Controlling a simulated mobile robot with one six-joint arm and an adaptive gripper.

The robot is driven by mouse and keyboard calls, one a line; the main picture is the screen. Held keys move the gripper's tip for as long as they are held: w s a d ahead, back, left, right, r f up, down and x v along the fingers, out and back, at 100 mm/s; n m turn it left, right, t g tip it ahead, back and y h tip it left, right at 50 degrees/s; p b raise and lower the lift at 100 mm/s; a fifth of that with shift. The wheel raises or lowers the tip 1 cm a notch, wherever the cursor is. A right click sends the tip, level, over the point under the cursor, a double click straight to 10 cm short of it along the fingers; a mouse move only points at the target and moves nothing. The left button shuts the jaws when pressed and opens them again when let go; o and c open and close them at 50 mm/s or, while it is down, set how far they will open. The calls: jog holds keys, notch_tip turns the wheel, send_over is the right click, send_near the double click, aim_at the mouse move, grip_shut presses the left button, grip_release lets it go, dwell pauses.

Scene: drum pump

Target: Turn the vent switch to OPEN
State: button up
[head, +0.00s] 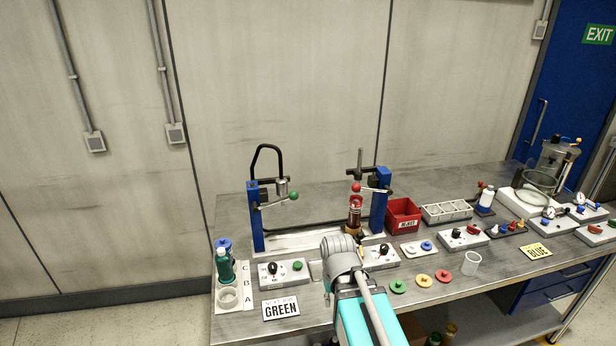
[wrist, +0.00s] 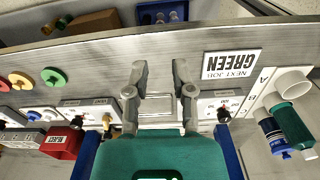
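My gripper (head: 343,252) hangs over the bench between these two boxes. In the wrist view my gripper (wrist: 160,72) has its fingers apart, with nothing between them.
A blue-posted frame (head: 257,217) with two levers stands behind the gripper. A red REJECT bin (head: 404,212), coloured discs (head: 424,280) and a clear cup (head: 471,263) lie to the right. A green bottle (head: 224,266) and a GREEN card (head: 281,308) are at left.

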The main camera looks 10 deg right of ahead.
jog(key=shift+o, duration=0.5)
jog(key=w+d+r+p, duration=0.1)
jog(key=w+d, duration=0.2)
jog(key=w, duration=0.3)
jog(key=w+d+r+m+p, duration=0.1)
jog(key=w+d, duration=0.2)
jog(key=w, duration=0.4)
jog(key=shift+d+r, duration=0.15)
jog(key=shift+r, duration=0.1)
notch_tip(320, 180, up, 2)
jog(key=m+p, duration=0.2)
jog(key=p, duration=0.1)
send_over(361, 251)
jog(key=shift+d+r, duration=0.1)
jog(key=shift+r, duration=0.1)
jog(key=shift+f+b, duration=0.25)
jog(key=shift+b, duration=0.15)
notch_tip(361, 251, down, 13)
jog(key=b, duration=1.3)
jog(key=shift+f, duration=0.2)
jog(key=shift+c, duration=0.3)
grip_shut()
